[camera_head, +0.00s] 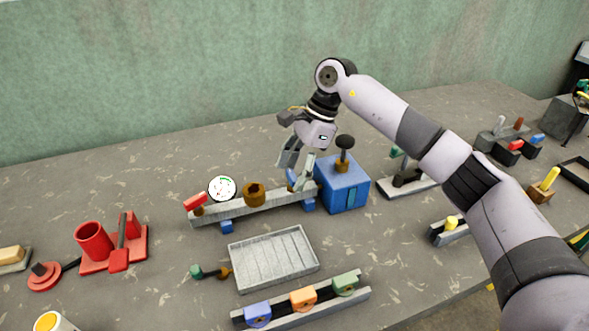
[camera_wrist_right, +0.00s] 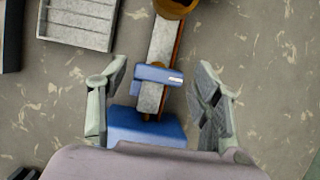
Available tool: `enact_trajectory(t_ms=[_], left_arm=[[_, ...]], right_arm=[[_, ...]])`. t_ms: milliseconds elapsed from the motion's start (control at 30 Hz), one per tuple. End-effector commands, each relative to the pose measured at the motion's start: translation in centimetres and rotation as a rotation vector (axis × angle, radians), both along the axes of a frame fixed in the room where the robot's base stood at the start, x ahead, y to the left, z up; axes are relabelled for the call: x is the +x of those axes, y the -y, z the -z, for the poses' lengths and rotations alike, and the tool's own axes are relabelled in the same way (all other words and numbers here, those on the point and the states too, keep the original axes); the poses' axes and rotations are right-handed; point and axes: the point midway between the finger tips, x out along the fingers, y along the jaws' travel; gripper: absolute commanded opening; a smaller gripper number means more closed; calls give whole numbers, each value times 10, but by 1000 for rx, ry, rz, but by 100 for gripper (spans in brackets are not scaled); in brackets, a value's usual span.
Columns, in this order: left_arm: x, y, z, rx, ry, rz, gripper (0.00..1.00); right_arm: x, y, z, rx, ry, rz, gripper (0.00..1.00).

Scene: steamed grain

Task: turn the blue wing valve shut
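The blue wing valve (camera_wrist_right: 157,75) lies across the grey rail (camera_wrist_right: 160,45) in the right wrist view, with its wing crosswise to the rail. In the head view only a small part of the valve (camera_head: 292,176) shows, at the rail's right end beside the blue box (camera_head: 343,186). My right gripper (camera_head: 298,170) points down over it. In the right wrist view its fingers are wide apart, one on each side of the valve, with gaps between. My left gripper is not in view.
A red wing valve (camera_head: 195,201), a white dial (camera_head: 222,188) and a brass fitting (camera_head: 254,194) are on the rail. A black-knobbed lever (camera_head: 345,144) rises from the blue box close to my gripper. A grey tray (camera_head: 273,259) lies in front.

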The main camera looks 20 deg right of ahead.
Motion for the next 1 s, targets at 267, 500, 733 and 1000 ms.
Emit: enact_trajectory(t_ms=[267,500,733,1000], left_arm=[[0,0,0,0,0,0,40],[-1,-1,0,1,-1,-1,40],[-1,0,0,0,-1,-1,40],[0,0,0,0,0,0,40]], right_arm=[[0,0,1,-1,-3,1,63],[1,7,-17,-1,2,2,63],[2,26,-62,0,3,2,63],[2,42,-102,0,0,1,63]])
